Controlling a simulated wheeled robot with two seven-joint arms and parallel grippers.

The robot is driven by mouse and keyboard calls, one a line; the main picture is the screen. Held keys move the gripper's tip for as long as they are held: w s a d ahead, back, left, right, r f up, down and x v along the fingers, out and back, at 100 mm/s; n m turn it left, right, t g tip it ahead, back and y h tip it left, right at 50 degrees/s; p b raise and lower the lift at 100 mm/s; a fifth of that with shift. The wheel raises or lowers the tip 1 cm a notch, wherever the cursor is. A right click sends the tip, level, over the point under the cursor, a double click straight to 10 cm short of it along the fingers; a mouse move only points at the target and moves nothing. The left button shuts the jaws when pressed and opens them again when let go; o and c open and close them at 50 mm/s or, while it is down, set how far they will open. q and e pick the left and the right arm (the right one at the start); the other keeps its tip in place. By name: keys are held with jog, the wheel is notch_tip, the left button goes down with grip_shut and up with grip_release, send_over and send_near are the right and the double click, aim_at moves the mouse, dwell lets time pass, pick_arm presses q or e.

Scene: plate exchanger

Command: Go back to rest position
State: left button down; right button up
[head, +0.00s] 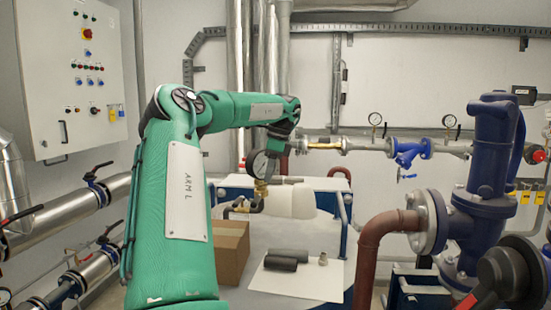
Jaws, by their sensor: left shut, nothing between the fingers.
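My left arm, green and marked "ARM L", rises from the bottom left of the head view, bends at the elbow and reaches right. Its wrist turns downward. My left gripper (272,150) is small and dark at the arm's end, shut with nothing in it. It is close to a round pressure gauge (261,164) on a brass fitting (260,188). The gauge overlaps the gripper in the view, and I cannot tell whether they touch.
A cardboard box (231,252) stands beside a white sheet (300,286) carrying dark cylinders (281,263) and a small metal fitting (323,259). A brown pipe (369,250) and blue pump (488,160) stand right. A control cabinet (73,75) and insulated pipes (62,217) are left.

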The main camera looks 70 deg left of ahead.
pick_arm(q)
jog(key=v, duration=0.7)
jog(key=shift+r, duration=0.1)
